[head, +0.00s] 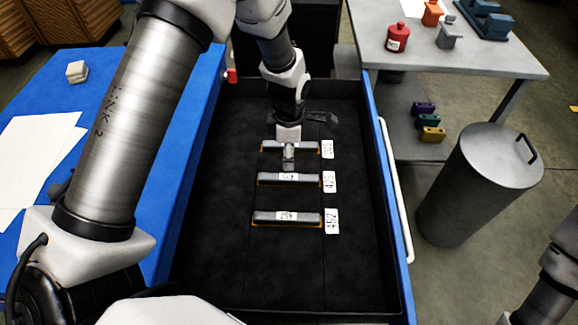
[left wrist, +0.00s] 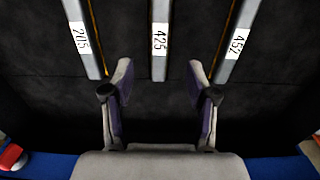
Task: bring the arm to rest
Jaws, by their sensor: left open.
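My left gripper (head: 289,160) reaches down over the dark drawer. In the head view it overlaps the far grey bar (head: 305,148) and hides part of it. In the left wrist view its two fingers (left wrist: 159,85) stand wide apart with nothing between them. Three grey bars lie side by side: one labelled 205 (left wrist: 84,45), one labelled 425 (left wrist: 159,62) and one labelled 452 (left wrist: 232,58). In the head view the middle bar (head: 308,180) and the near bar (head: 265,217) lie in orange-edged slots. My right gripper is out of view.
The dark drawer (head: 220,270) has raised walls and bare floor around the bars. White number tags (head: 332,221) lie beside the slots. A blue bench (head: 110,100) is left; a grey table (head: 470,55) with a red canister (head: 397,38) and a grey bin (head: 470,195) are right.

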